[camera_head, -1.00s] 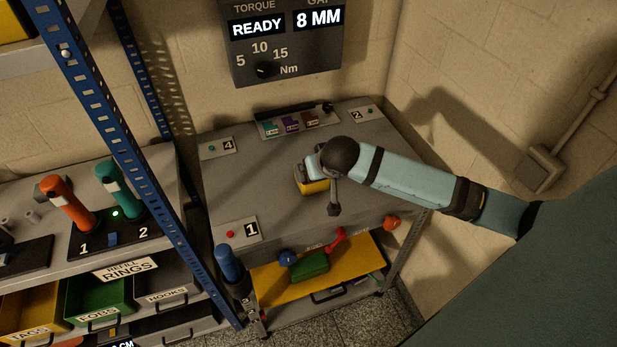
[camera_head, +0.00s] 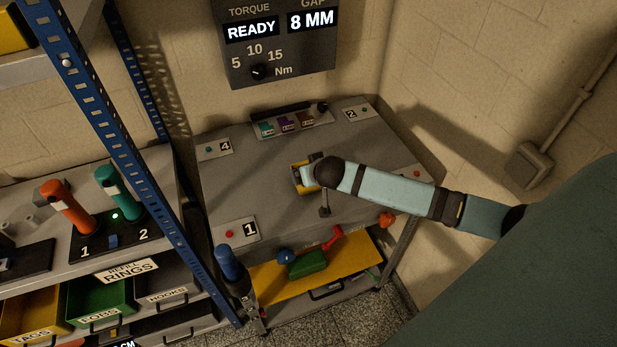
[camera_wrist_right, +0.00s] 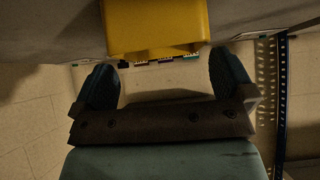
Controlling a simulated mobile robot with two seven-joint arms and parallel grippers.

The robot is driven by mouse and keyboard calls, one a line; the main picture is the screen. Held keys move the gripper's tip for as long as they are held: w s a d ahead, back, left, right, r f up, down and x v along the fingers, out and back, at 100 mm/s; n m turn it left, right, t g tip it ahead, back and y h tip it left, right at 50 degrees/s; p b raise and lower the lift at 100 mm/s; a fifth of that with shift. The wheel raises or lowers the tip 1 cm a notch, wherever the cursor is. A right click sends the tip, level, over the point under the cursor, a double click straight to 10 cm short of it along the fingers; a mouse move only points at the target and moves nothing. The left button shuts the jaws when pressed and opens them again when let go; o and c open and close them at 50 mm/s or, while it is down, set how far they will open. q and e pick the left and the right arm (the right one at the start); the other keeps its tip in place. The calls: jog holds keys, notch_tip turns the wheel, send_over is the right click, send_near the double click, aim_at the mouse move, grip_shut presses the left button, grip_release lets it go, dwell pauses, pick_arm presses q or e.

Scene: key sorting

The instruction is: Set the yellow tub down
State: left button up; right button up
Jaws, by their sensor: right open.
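In the right wrist view the tub (camera_wrist_right: 155,30) is just beyond the fingertips. My right gripper (camera_head: 308,175) comes in from the right, at the tub's right side. In the wrist view its two dark fingers (camera_wrist_right: 166,78) are spread apart with nothing between them. My left gripper is not in view.
The grey bench (camera_head: 245,195) has numbered corner plates and a rack of small coloured items (camera_head: 289,123) at the back. A blue-handled tool (camera_head: 227,262) stands at its front left. A blue shelf post (camera_head: 135,160) rises left of the bench. The bench's left part is clear.

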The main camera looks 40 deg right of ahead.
jog(key=x, duration=0.4)
jog(key=shift+s+a+f+p, duration=0.1)
jog(key=shift+a+f+p, duration=0.05)
jog(key=shift+f+p, duration=0.15)
jog(key=shift+r, duration=0.1)
jog(key=c, duration=0.7)
